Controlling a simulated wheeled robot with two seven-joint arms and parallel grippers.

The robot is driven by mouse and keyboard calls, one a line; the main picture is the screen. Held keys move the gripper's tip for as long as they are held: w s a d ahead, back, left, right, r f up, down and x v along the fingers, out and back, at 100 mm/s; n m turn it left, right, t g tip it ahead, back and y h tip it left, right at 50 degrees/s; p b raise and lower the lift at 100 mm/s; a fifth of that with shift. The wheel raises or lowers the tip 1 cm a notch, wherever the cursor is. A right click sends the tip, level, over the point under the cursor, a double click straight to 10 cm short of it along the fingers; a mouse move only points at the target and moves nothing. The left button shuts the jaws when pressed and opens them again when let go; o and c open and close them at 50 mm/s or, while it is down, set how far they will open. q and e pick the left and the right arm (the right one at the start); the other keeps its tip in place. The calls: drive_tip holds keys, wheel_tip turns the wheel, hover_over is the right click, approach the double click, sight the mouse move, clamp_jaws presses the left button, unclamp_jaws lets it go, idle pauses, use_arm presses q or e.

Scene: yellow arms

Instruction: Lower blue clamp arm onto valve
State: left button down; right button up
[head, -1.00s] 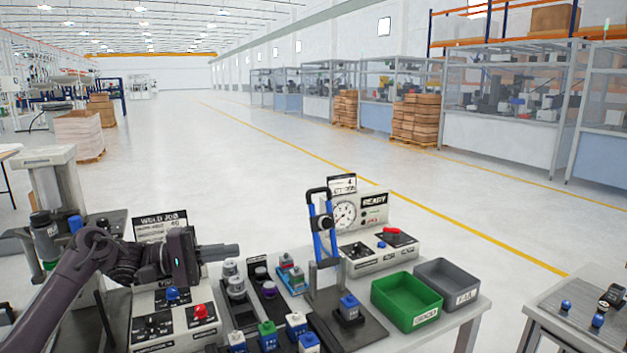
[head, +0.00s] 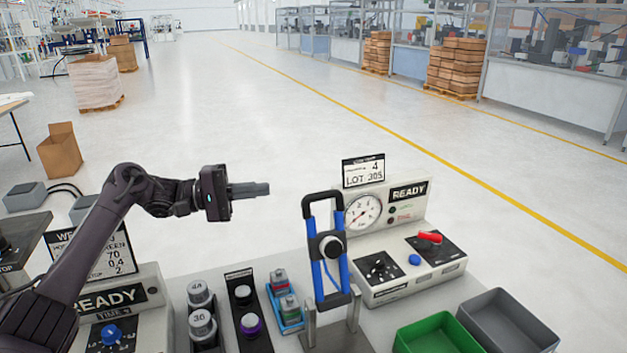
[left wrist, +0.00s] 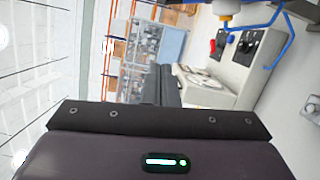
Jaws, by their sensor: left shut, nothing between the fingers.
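The blue clamp arm (head: 344,278) stands upright on its grey metal stand (head: 312,328), with a black loop handle (head: 308,205) on top and a round whitish pad (head: 331,246) in the middle. My left gripper (head: 268,188) is shut and empty, pointing right, left of the handle and near the height of its top, apart from it in the picture. In the left wrist view its dark fingers (left wrist: 168,86) lie together, and the blue clamp arm (left wrist: 291,38) shows at upper right. The valve under the clamp is out of view. My right gripper is not in view.
A gauge panel (head: 408,192) with a red lever (head: 430,237) stands behind the clamp. A green bin (head: 405,340) and a grey bin (head: 490,308) are at right. A blue tray (head: 291,322) and grey cylinders (head: 203,328) stand left of the clamp.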

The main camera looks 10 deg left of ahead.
use_arm(q)
drive_tip(key=d+r+p, duration=0.1)
drive_tip(key=d+p, duration=0.5)
drive_tip(key=d, duration=0.5)
drive_tip(key=shift+s+d+r+p, duration=0.15)
drive_tip(key=shift+s+d+p, duration=0.05)
drive_tip(key=shift+d+p, duration=0.1)
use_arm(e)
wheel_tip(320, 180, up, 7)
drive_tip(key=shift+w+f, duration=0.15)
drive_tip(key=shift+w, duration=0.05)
